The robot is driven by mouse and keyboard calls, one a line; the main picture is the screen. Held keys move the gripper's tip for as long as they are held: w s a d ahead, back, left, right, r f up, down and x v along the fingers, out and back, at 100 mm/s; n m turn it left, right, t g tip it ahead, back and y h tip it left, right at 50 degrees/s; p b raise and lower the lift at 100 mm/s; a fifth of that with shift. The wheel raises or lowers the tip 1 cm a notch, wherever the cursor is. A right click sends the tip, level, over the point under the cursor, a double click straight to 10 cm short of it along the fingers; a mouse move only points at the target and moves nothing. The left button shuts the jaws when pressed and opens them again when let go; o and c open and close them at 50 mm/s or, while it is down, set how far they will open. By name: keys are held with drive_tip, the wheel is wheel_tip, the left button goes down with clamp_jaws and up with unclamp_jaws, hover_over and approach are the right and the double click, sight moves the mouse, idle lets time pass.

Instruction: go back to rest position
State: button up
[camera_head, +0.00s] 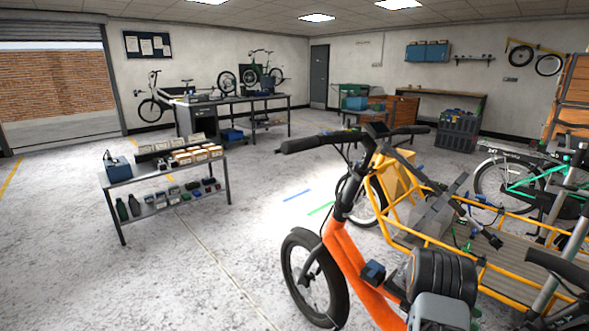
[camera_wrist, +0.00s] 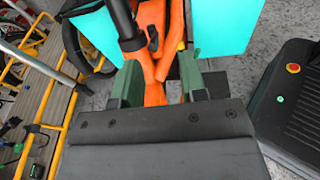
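My gripper (camera_wrist: 158,72) shows in the wrist view with its two green fingers spread apart. It is open, and I see nothing held between the fingers. The orange frame of a cargo bike (camera_wrist: 152,42) lies beyond the fingertips; the distance to it is hard to tell.
Turquoise panels (camera_wrist: 220,25) are beyond the fingers. A low shelf table (camera_head: 228,180) with boxes and bottles stands at left. A workbench (camera_head: 285,102) is behind it. A green bike (camera_head: 530,185) and orange shelving (camera_head: 573,90) are at right.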

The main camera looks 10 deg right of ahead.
drive_tip(key=w+a+r+m+t+y+p, duration=0.1)
drive_tip(key=a+r+t+y+p, duration=0.15)
drive_tip(key=a+r+p, duration=0.5)
drive_tip(key=s+a+r+m+t+y+p, duration=0.3)
drive_tip(key=a+r+t+p, duration=0.3)
drive_tip(key=a+r, duration=0.7)
drive_tip(key=s+a+r+m+t+y+p, duration=0.2)
drive_tip(key=a+r+t+y+p, duration=0.3)
drive_tip(key=a+r, duration=0.9)
drive_tip(key=s+a+t+p, duration=0.1)
drive_tip(key=a+t+p, duration=0.1)
drive_tip(key=a, duration=0.1)
drive_tip(key=shift+s+a+r+m+p, duration=0.15)
drive_tip(key=shift+s+m+p, duration=0.1)
drive_tip(key=shift+m+p, duration=0.15)
drive_tip(key=shift+c, duration=0.5)
